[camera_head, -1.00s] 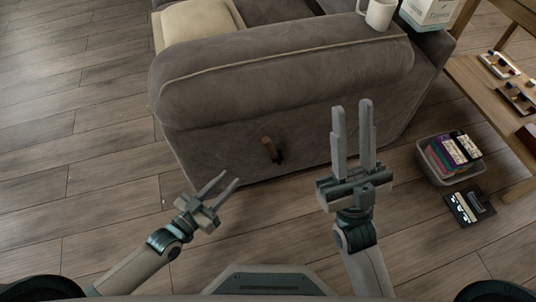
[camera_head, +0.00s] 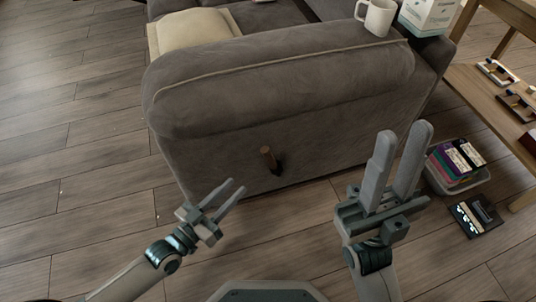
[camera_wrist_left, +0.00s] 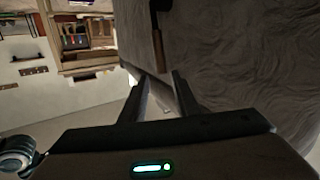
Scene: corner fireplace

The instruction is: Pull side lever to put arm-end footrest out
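The side lever (camera_head: 268,157) is a short brown handle on a dark mount, on the near side of the grey sofa arm (camera_head: 330,130). It also shows in the left wrist view (camera_wrist_left: 158,48), ahead of the fingers. No extended footrest shows. My left gripper (camera_head: 236,190) is open and empty, left of and below the lever, apart from it. In the left wrist view its two fingers (camera_wrist_left: 162,82) are spread with nothing between them. My right gripper (camera_head: 405,138) is open and empty, to the right of the lever, in front of the sofa arm.
A white mug (camera_head: 376,16) and a white box (camera_head: 430,14) stand on top at the right. A bin (camera_head: 482,182) of cases and a black item (camera_head: 474,216) sit on the floor at right, by a wooden table (camera_head: 475,88). The floor at left is clear.

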